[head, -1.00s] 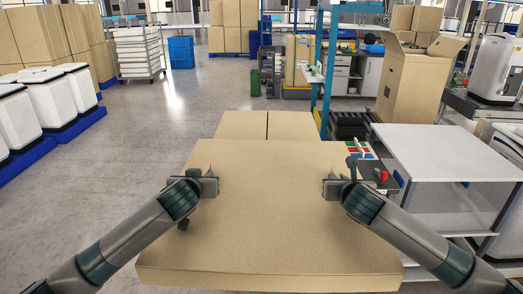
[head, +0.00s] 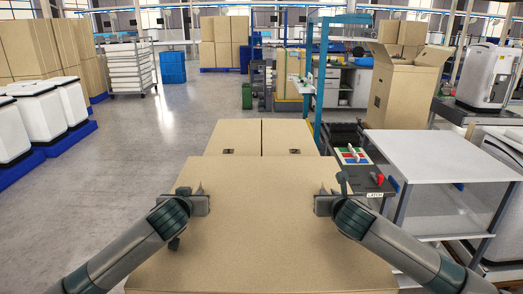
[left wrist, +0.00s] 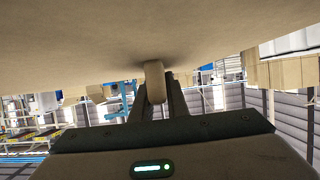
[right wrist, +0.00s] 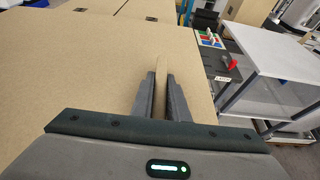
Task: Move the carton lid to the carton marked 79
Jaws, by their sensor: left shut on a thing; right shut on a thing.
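The carton lid (head: 260,240) is a large flat tan cardboard piece in front of me, level or nearly so. My left gripper (head: 193,191) is shut on its left side, and my right gripper (head: 330,192) is shut on its right side. In the left wrist view the lid's underside (left wrist: 90,35) fills the top, with a tan part between the fingers. In the right wrist view its top (right wrist: 70,70) shows, with its edge between the fingers. Just beyond the lid is a tan carton top (head: 236,136) with two panels and dark fittings. I see no mark 79.
At right are a white-topped table (head: 440,160) and a dark panel with coloured pads (head: 352,156) and a red knob. An open tall carton (head: 405,90) stands behind. White bins (head: 40,115) on blue pallets line the left. Floor (head: 150,140) at mid-left is clear.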

